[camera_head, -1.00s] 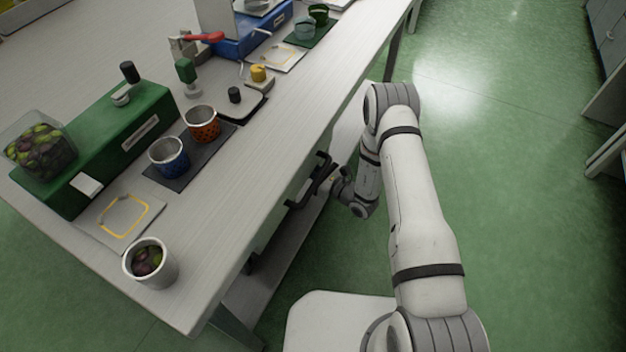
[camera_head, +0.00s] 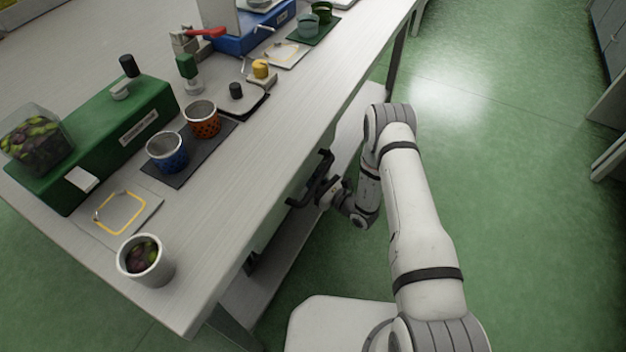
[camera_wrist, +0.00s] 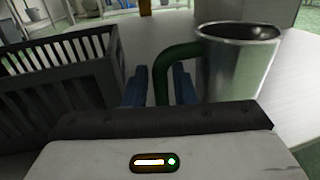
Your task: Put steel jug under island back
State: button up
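The steel jug (camera_wrist: 237,65), a shiny metal cup shape with a dark green handle (camera_wrist: 166,72), stands upright at the right of the wrist view on a pale surface. It does not show in the head view, where the island top (camera_head: 232,205) covers the space below. My gripper (camera_wrist: 160,86) has its blue fingertips apart, one on each side of the handle's upright part. A narrow gap shows beside the handle at the left finger, and no firm grip is visible. In the head view my gripper (camera_head: 308,180) is at the island's side, below the top's edge.
A dark slatted crate (camera_wrist: 62,80) is close at the left of my gripper. On the island top are a green box device (camera_head: 100,140), a blue cup (camera_head: 167,152), an orange cup (camera_head: 202,118) and a white cup of olives (camera_head: 145,262). Open green floor (camera_head: 500,200) lies at the right.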

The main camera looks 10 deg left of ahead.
jog(key=shift+o, duration=0.9)
jog(key=shift+r, duration=0.15)
jog(key=p+v, duration=0.2)
jog(key=v, duration=1)
